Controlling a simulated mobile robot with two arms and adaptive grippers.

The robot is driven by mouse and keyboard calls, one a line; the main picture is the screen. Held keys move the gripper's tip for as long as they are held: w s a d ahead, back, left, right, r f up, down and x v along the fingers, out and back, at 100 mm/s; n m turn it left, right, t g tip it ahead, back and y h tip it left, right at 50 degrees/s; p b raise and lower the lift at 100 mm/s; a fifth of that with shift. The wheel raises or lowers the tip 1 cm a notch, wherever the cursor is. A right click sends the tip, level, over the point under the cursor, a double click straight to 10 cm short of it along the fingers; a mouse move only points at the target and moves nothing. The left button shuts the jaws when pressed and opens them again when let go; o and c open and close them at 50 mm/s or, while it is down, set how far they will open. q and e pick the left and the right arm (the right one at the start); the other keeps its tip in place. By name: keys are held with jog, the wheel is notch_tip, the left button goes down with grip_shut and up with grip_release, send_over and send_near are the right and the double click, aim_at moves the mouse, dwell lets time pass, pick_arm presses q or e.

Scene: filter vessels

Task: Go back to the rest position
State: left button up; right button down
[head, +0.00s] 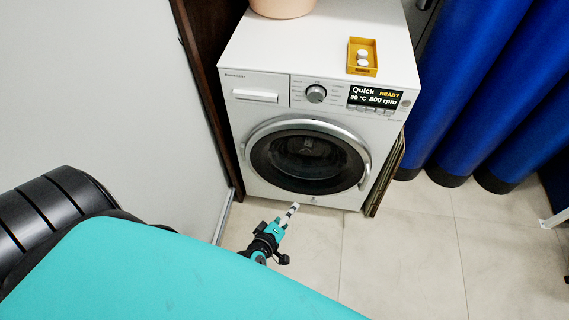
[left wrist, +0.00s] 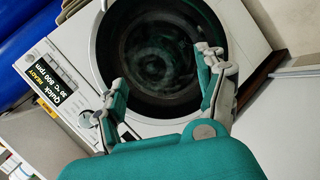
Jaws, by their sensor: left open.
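My left gripper (head: 287,218) is low in front of the white washing machine (head: 262,165), below its round door (head: 308,160) in the head view. In the left wrist view, its two fingers (left wrist: 162,68) are spread apart with nothing between them. The dark glass door (left wrist: 150,50) shows behind them, tilted in the picture, and looks closed. I cannot tell the exact gap between fingertips and machine. My right gripper is in neither view.
A yellow tray (head: 362,70) with two small white pieces and a pinkish vessel (head: 282,6) stand on the machine. A blue curtain (head: 480,90) hangs at right. A grey wall (head: 100,90) is at left. The tiled floor (head: 400,260) is clear at front right.

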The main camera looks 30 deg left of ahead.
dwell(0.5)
pick_arm(q)
jog(key=s+d+f+m+g+h+p, duration=0.2)
jog(key=s+f+m+g, duration=0.4)
jog(key=s+f+m, duration=0.65)
jog(key=s+a+f+m+g, duration=0.1)
jog(key=s+f+g, duration=0.1)
jog(key=s, duration=0.4)
jog(key=s+a+f+m+g+y, duration=0.1)
jog(key=s+a+f+m, duration=0.1)
jog(key=s+f, duration=0.2)
jog(key=s+a+f+m+g, duration=0.1)
jog(key=s+f+m+g, duration=0.1)
jog(key=s, duration=0.8)
jog(key=shift+a+f+g+y, duration=0.3)
jog(key=shift+a+f, duration=0.05)
jog(key=shift+f, duration=0.4)
